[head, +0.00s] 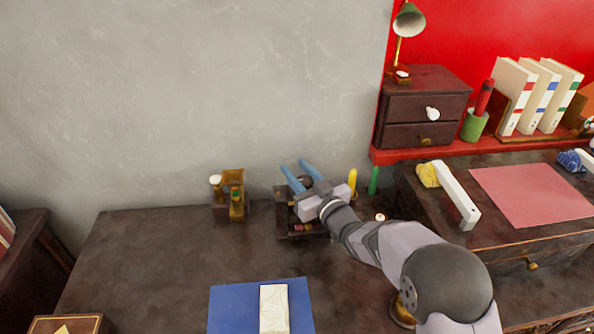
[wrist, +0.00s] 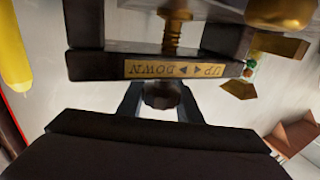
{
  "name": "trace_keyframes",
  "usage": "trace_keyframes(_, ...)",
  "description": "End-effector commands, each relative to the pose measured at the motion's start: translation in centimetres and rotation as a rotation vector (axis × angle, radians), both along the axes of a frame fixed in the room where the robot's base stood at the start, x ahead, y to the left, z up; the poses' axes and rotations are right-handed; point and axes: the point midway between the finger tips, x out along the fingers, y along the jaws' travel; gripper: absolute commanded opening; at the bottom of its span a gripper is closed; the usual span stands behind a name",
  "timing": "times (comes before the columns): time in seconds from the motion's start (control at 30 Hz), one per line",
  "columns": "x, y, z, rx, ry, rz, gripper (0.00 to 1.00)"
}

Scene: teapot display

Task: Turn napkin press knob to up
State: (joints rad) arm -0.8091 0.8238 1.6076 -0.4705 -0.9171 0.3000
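The napkin press (head: 284,226) is a dark wooden frame at the back of the desk, partly hidden by my gripper and arm. In the wrist view its dark bar (wrist: 95,65) carries a brass label (wrist: 180,69) reading UP and DOWN with arrows, seen upside down. A brass screw (wrist: 173,38) stands behind the label. The dark round knob (wrist: 161,94) sits by the label, between my fingertips. My gripper (head: 302,175), with blue fingers in the head view, is open around the knob; it also shows in the wrist view (wrist: 160,98). Finger contact is not clear.
A small brass-and-wood stand (head: 236,210) is left of the press. A yellow candle-like stick (head: 352,181) and a green one (head: 374,180) stand to the right. A blue mat (head: 235,308) with a white folded napkin (head: 273,308) lies in front. The desk's left part is clear.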

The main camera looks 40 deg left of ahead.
Motion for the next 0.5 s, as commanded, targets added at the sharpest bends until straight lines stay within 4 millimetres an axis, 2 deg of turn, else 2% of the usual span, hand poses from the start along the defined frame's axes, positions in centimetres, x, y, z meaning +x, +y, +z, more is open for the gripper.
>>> trace_keyframes(0.27,-0.01,0.05,0.12,0.003,-0.001,0.031,0.10)
trace_keyframes(0.5,-0.39,0.20,0.31,0.005,-0.004,0.166,0.10)
